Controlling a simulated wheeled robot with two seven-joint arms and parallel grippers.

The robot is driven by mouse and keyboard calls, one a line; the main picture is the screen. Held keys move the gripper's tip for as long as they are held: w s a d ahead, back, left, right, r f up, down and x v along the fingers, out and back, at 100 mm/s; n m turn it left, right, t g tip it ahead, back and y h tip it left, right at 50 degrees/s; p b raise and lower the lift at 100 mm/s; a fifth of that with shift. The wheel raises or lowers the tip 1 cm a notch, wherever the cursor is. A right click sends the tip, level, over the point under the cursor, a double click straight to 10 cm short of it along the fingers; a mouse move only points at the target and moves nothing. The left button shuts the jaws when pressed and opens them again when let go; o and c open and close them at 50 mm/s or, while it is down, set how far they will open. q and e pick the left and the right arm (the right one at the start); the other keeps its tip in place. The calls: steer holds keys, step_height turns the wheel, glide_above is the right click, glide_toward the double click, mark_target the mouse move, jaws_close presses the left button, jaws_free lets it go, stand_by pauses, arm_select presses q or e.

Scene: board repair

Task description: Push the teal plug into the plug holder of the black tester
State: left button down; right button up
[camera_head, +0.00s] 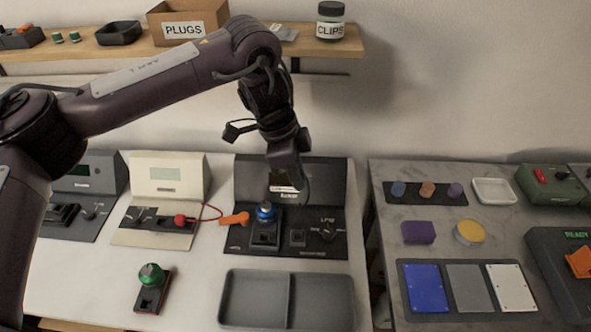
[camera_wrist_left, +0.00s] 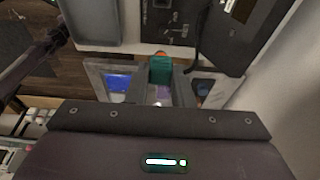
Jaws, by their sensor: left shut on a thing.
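The black tester (camera_head: 320,222) stands at the back middle of the white bench, with a dark upright panel, a blue-knobbed block (camera_head: 266,211), a small square fitting (camera_head: 297,237) and a dial. I cannot tell for sure which fitting is the plug holder. My left gripper (camera_head: 287,184) hangs over the tester, in front of its upright panel. In the left wrist view, it is shut on the teal plug (camera_wrist_left: 160,69), which sits between the fingers. In the head view, the plug cannot be made out. My right gripper is not in view.
An orange piece (camera_head: 235,219) lies at the tester's left edge. A grey two-part tray (camera_head: 289,273) is in front. A cream tester (camera_head: 165,185) with a red plug stands left. A green-knobbed block (camera_head: 151,276) stands front left. A marble table (camera_head: 440,270) is right.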

arm_select(q)
steer(key=shift+f+b, duration=3.9)
steer(key=shift+f, duration=4.5)
steer(key=shift+f, duration=0.65)
steer(key=shift+f, duration=0.4)
steer(key=shift+f+p, duration=0.15)
steer(key=shift+p, duration=0.15)
steer(key=shift+f, duration=0.5)
